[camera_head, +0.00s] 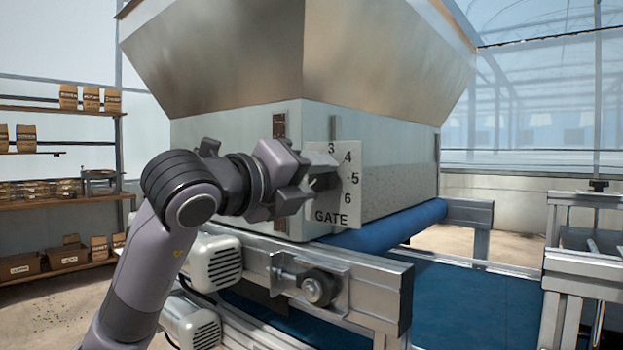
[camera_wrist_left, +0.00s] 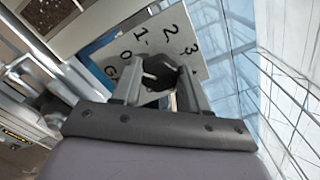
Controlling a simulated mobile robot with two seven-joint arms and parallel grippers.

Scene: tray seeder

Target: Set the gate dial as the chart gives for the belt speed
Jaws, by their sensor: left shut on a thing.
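The gate dial plate (camera_head: 351,208) is a pale panel marked GATE on the front of the seeder, with the numbers 3, 4, 5 and 6 showing around its right side. In the left wrist view the plate (camera_wrist_left: 188,38) shows 0, 1, 2 and 3. My left gripper (camera_head: 322,180) is at the plate's middle, shut on the dark dial knob (camera_wrist_left: 159,72). The knob's pointer is hidden, so I cannot tell its setting. My right gripper is not in view. No chart or belt speed display can be seen.
A large metal hopper (camera_head: 300,50) stands above the dial. The blue belt (camera_head: 470,300) runs below and to the right, beside a metal rail (camera_head: 330,275) with a roller bracket. Shelves with seed bags (camera_head: 60,108) are at the far left.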

